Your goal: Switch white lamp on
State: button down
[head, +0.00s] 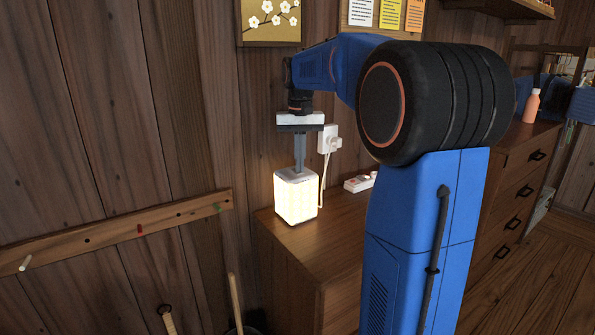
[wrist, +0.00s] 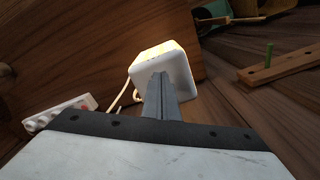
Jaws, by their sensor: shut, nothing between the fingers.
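The white lamp (head: 296,200) is a small box-shaped lamp on the left end of the wooden dresser top, and its sides glow warm yellow. In the wrist view the lamp (wrist: 174,62) shows its white top, with a lit side beyond it. My gripper (head: 299,168) points straight down over the lamp, its fingers shut together with nothing between them. The fingertips (wrist: 157,77) are at the lamp's top face and look to be touching it, or very close. The spot under the tips is hidden.
A wall outlet with a plug (head: 330,140) and cord is behind the lamp. A white power strip (head: 360,183) lies to its right. An orange bottle (head: 532,106) stands farther right. A peg rail (head: 120,232) runs along the left wall. The dresser top (head: 335,222) in front is clear.

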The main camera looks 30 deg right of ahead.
notch_tip(320, 180, up, 7)
dwell(1.0)
jog(key=shift+f, duration=0.1)
dwell(0.3)
jog(key=s+a+f+n+t, duration=0.1)
jog(key=s+a+f, duration=0.35)
jog(key=s, duration=0.35)
jog(key=s+a+f+n+t, duration=0.1)
jog(key=s+a+f+n, duration=0.15)
jog(key=s+a, duration=0.45)
jog(key=s+a+f+n+t, duration=0.2)
jog(key=s+a+f, duration=0.2)
jog(key=s+f, duration=1.1)
jog(key=shift+a+f+t, duration=0.15)
jog(key=shift+f+t, duration=0.2)
jog(key=shift+t, duration=0.05)
